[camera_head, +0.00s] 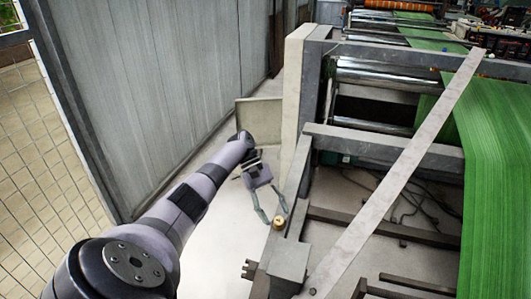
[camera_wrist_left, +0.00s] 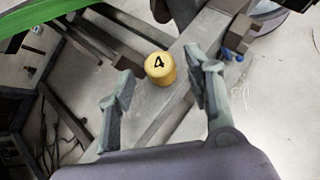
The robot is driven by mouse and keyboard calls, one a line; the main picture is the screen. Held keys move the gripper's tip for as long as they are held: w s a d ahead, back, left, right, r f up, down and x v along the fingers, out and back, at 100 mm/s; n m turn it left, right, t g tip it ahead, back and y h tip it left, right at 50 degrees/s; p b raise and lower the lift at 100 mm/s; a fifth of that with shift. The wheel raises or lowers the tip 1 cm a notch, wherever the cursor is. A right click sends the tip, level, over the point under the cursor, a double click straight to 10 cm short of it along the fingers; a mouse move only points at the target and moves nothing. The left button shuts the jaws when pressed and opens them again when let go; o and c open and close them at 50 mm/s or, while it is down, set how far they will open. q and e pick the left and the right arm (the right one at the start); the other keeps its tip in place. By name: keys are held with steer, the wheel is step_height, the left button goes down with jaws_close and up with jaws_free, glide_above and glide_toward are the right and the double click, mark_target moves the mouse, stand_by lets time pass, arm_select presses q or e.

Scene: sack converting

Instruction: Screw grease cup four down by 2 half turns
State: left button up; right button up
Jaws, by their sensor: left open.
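Grease cup four (camera_wrist_left: 160,68) is a round yellow brass cap marked with a black 4. It stands on a grey machine rail. In the head view the brass cup (camera_head: 279,222) shows small, close to my left fingertips. My left gripper (camera_head: 273,220) comes in from the left and is open. In the left wrist view my left gripper (camera_wrist_left: 160,92) has its two fingers spread apart, with the cup beyond and between them. I see a gap between cup and fingers there, with no clear contact. My right gripper is not in view.
The grey machine frame (camera_head: 385,148) with steel rollers (camera_head: 385,82) fills the right. A green web (camera_head: 495,130) runs down its far side. A slanted pale bar (camera_head: 400,175) crosses in front. A grey panel wall (camera_head: 150,80) stands at left; clear floor (camera_head: 215,245) lies between.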

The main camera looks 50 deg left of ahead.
arm_select(q)
steer(key=v, duration=0.8)
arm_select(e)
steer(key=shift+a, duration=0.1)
arm_select(q)
steer(key=shift+a+r, duration=0.15)
